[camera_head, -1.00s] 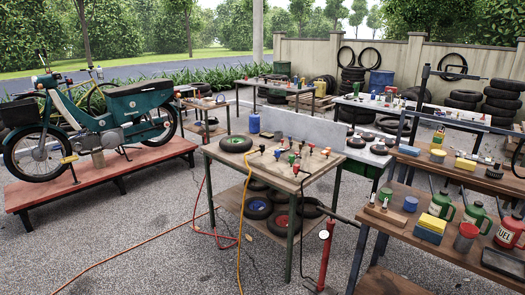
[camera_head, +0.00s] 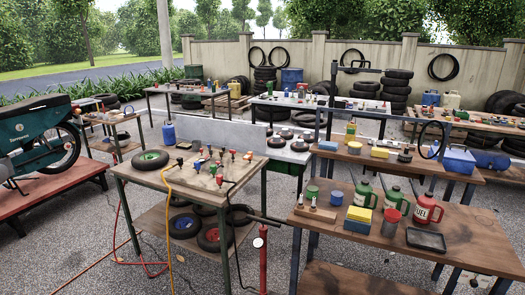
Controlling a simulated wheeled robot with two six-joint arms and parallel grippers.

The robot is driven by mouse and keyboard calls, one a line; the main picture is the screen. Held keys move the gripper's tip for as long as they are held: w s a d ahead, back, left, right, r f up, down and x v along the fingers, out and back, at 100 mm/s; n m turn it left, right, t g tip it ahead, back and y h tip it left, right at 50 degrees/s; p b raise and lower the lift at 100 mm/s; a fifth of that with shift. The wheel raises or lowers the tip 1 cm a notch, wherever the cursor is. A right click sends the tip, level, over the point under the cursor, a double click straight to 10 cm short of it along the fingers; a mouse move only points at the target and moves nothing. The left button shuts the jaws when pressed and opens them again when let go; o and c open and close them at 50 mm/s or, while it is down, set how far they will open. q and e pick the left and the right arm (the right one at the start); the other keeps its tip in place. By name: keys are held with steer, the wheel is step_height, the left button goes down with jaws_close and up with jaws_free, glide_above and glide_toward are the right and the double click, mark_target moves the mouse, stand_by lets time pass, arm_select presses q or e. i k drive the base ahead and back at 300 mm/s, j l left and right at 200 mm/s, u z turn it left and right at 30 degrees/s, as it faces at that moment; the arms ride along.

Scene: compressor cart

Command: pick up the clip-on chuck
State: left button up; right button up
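Several small fittings with red, green, blue and black parts stand on a board (camera_head: 212,177) on the near wooden table (camera_head: 150,176). They are too small to tell which, if any, is the clip-on chuck. A yellow hose (camera_head: 168,220) and a dark hose hang from that table's front edge. Neither of my grippers is in view.
A wheel with a green hub (camera_head: 150,160) lies on the table's left, and tires (camera_head: 213,236) fill its lower shelf. A red floor pump (camera_head: 263,255) stands at its right. A bench (camera_head: 460,225) with bottles and tins is at right.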

mark_target(179, 160)
steer(key=i+j+z, duration=0.1)
steer(key=i+j, duration=0.2)
steer(key=i+j+z, duration=0.1)
steer(key=i+j, duration=0.15)
steer(key=i+j+z, duration=0.1)
steer(key=i+j, duration=0.15)
steer(key=j, duration=0.2)
steer(key=i+j+z, duration=0.1)
steer(key=i+j, duration=0.15)
steer(key=i+j+z, duration=0.1)
steer(key=j, duration=0.4)
steer(key=i+j+z, duration=0.1)
steer(key=i+j, duration=0.2)
steer(key=j, duration=0.1)
